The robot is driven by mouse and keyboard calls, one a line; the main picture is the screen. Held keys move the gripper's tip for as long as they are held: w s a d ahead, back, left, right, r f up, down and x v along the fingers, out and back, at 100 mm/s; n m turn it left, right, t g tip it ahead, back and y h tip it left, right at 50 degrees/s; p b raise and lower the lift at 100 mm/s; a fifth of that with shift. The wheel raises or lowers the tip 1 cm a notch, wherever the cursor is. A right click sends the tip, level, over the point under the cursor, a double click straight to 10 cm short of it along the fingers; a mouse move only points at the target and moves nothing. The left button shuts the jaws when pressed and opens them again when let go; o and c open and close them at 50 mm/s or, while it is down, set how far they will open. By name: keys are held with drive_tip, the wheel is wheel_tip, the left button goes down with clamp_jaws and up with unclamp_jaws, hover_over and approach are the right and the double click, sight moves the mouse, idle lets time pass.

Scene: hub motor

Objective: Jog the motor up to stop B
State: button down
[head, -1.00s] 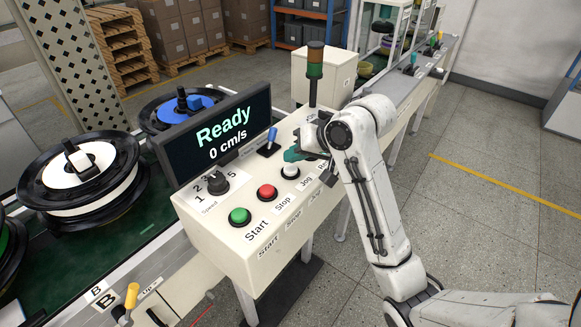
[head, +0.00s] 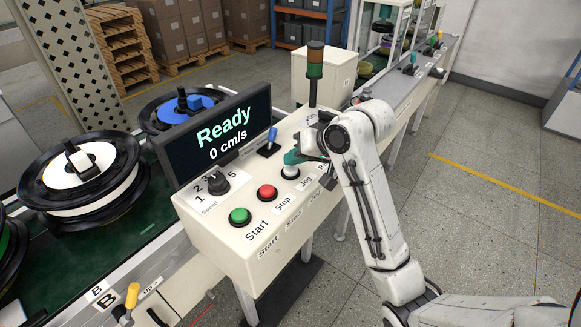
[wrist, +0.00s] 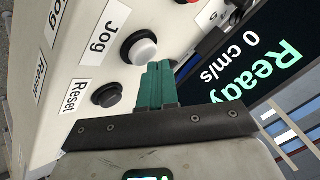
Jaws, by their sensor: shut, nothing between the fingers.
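The white Jog button (head: 290,172) sits on the control box, right of the red Stop button. My gripper (head: 291,157) has its green fingers just behind and above it. In the wrist view the shut, empty fingers (wrist: 158,68) end close beside the Jog button (wrist: 140,48); I cannot tell whether they touch it. Wheel-like hub motors with black rims stand on the green conveyor: one with a white hub (head: 85,180), one blue (head: 190,107), one green cut off at the left edge. The stop B label (head: 104,300) is at the conveyor's near edge. The screen (head: 215,135) reads "Ready, 0 cm/s".
The box also carries a green Start button (head: 240,217), a red Stop button (head: 267,193), a speed dial (head: 218,182) and a blue lever (head: 269,139). A black Reset button (wrist: 105,95) shows in the wrist view. A yellow-handled lever (head: 132,293) stands by stop B.

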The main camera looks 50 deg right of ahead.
sight(295, 169)
drive_tip(key=shift+f, duration=0.6)
idle(1.5)
drive_tip(key=shift+r, duration=0.2)
idle(1.2)
drive_tip(key=shift+r+p, duration=0.85)
drive_tip(key=shift+p, duration=0.35)
wheel_tip(295, 169, up, 5)
drive_tip(key=p, duration=0.5)
drive_tip(key=shift+p, duration=0.4)
idle(0.3)
